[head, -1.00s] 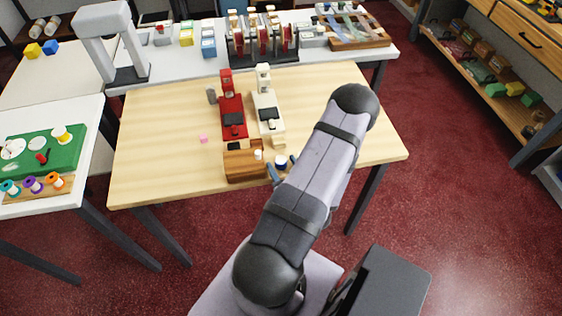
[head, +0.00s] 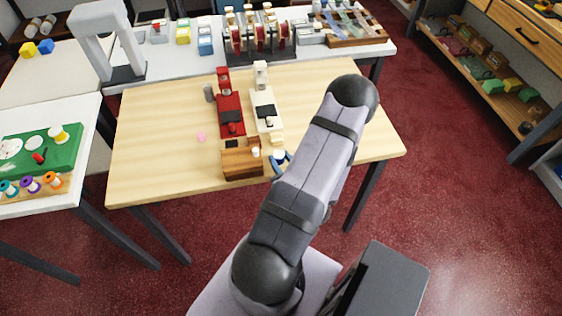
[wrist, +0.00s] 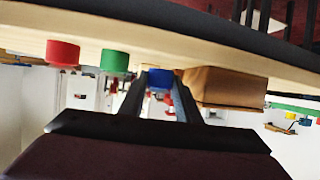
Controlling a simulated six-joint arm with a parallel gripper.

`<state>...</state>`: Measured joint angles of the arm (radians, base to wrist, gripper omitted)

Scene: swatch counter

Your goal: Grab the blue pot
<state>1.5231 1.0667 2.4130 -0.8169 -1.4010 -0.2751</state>
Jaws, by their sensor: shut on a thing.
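The blue pot (wrist: 158,79) shows between the two fingers of my gripper (wrist: 161,84) in the wrist view. The gripper is shut on it, with one finger on either side. In the head view my gripper (head: 281,162) is at the front edge of the table, just right of a wooden block, and my arm hides most of it. I cannot make out the pot clearly there. A red pot (wrist: 62,53) and a green pot (wrist: 115,60) stand to the left of the blue one in the wrist view.
The wooden block (head: 242,164) is close beside the gripper; it also shows in the wrist view (wrist: 226,88). A red machine (head: 231,115) and a cream machine (head: 266,108) stand behind. A small pink piece (head: 201,137) lies left. The table's left side is clear.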

